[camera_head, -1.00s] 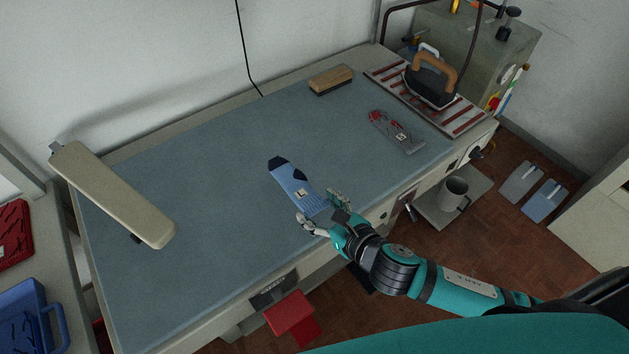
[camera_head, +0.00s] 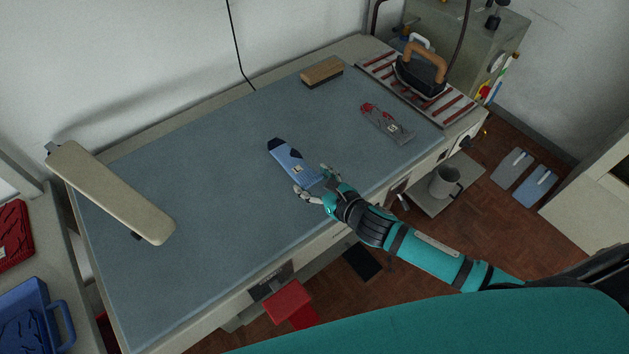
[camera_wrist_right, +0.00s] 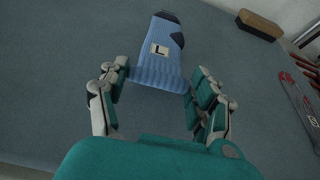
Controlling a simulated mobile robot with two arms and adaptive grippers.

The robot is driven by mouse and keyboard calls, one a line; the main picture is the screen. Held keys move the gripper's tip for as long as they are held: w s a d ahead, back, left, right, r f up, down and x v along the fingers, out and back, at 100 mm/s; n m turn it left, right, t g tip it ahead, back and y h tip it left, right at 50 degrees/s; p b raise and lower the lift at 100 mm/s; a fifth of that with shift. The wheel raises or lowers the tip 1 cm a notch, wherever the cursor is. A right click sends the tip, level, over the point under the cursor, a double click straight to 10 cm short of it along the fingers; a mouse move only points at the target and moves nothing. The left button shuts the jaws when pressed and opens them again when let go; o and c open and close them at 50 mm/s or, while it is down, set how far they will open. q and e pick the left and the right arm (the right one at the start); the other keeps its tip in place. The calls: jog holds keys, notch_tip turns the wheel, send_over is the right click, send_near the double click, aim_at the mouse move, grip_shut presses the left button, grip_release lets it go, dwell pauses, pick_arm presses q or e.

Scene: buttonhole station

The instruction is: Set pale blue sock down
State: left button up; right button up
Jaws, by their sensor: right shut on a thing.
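The pale blue sock (camera_head: 291,161) has a dark toe and heel and a white label marked L. It lies flat or nearly flat at the front middle of the grey-blue table mat (camera_head: 210,190); I cannot tell whether it touches the mat. My right gripper (camera_head: 315,187) is shut on the sock's cuff end. In the right wrist view the sock (camera_wrist_right: 155,65) extends away from between the fingers of the right gripper (camera_wrist_right: 155,92), its toe pointing away. My left gripper is not in view.
A grey sock with red patches (camera_head: 387,124) lies to the right. A brush (camera_head: 321,72) is at the back, and an iron (camera_head: 420,72) stands on a striped rest (camera_head: 455,108). A padded sleeve board (camera_head: 110,192) is at the left. The mat around the sock is clear.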

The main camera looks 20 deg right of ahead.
jog(key=shift+f, duration=0.4)
jog(key=shift+s+f+b, duration=0.15)
jog(key=shift+f+b, duration=0.05)
jog(key=shift+b, duration=0.15)
